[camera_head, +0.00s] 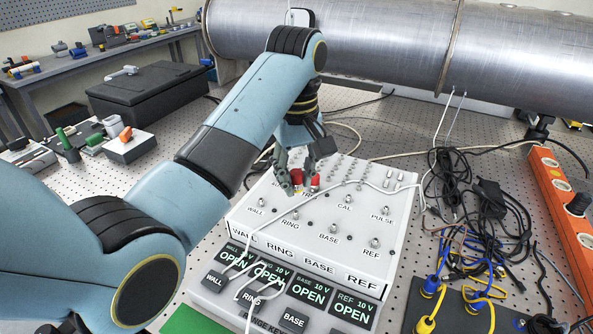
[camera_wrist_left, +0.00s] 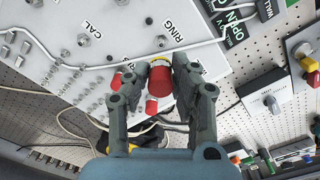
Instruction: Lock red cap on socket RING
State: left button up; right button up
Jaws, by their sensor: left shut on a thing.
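My left gripper (camera_head: 299,184) is shut on a red cap (camera_wrist_left: 160,80), which shows between the two fingertips in the left wrist view. In that view a metal socket (camera_wrist_left: 160,41) sits beside the RING label (camera_wrist_left: 172,30), a little beyond the held cap. Cap and socket look apart, but the height between them is hard to judge. Two more red caps (camera_wrist_left: 117,80) (camera_wrist_left: 151,106) show beside and behind the fingers. In the head view the RING socket (camera_head: 295,214) is on the white panel (camera_head: 335,262), just in front of the gripper. My right gripper is not in view.
The panel's green displays (camera_head: 312,292) read OPEN. A white cable (camera_head: 345,184) runs across the panel between sockets. A large metal pipe (camera_head: 400,45) lies behind. Black cables (camera_head: 480,215) and an orange power strip (camera_head: 565,215) are at the right.

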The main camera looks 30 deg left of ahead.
pick_arm(q)
jog(key=shift+s+f, duration=0.1)
jog(key=shift+f, duration=0.7)
jog(key=shift+f+b, duration=0.4)
jog(key=shift+f, duration=1)
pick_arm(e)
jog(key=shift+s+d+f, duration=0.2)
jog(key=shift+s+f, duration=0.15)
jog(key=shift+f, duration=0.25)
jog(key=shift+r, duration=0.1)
pick_arm(q)
jog(key=shift+r+p, duration=0.1)
jog(key=shift+p, duration=0.3)
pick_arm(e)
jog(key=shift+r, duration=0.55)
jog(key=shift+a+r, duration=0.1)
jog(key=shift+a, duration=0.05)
